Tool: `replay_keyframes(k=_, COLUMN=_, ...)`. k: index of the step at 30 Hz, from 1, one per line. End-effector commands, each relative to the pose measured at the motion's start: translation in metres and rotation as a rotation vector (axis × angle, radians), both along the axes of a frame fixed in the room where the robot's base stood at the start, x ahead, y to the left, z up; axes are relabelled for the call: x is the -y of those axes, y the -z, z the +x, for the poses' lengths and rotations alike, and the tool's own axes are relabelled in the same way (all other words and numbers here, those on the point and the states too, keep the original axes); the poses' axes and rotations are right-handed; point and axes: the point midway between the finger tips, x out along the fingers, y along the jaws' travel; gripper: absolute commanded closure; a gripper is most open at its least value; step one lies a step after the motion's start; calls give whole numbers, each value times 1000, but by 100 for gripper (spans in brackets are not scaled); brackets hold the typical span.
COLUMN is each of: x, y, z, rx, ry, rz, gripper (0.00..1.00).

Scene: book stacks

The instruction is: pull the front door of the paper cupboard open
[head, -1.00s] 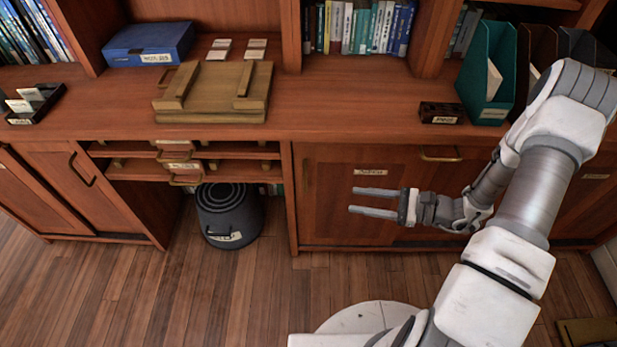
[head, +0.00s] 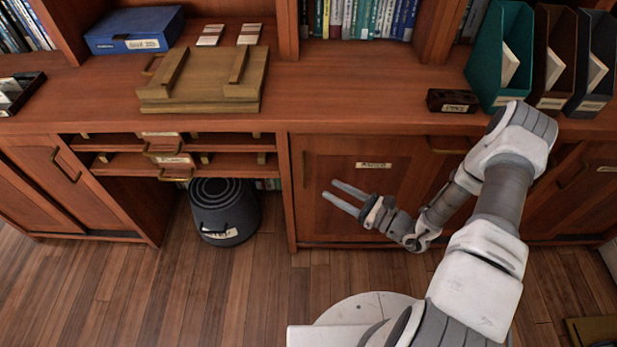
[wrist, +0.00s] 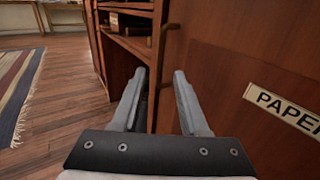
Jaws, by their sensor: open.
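The paper cupboard door (head: 345,222) is a reddish-brown wooden panel below the counter, and it looks shut. Its label (head: 373,165) is small in the head view; in the wrist view the label (wrist: 284,106) reads "PAPER". A slim upright handle (head: 304,168) is near the door's left edge. In the wrist view the handle (wrist: 163,36) stands out from the door, beyond the fingertips. My gripper (head: 331,190) is open and empty in front of the door, right of the handle and apart from it. In the wrist view my gripper (wrist: 160,73) points along the door face.
Left of the door are open shelves with drawers (head: 170,160) and a dark bin (head: 224,212) on the floor. The counter (head: 350,95) above holds a wooden board (head: 205,85) and file holders (head: 500,55). The wooden floor (head: 270,285) before the cupboard is clear.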

Motion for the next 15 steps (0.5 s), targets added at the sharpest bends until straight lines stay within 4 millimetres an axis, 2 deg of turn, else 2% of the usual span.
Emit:
replay_keyframes(k=3, x=-23, y=2, z=15, rx=1, ry=-5, rz=0, gripper=56)
replay_keyframes(k=9, x=-54, y=1, z=38, rx=2, ry=-4, rz=0, gripper=56)
replay_keyframes(k=15, x=-71, y=1, z=51, rx=0, ry=-2, rz=-1, gripper=56)
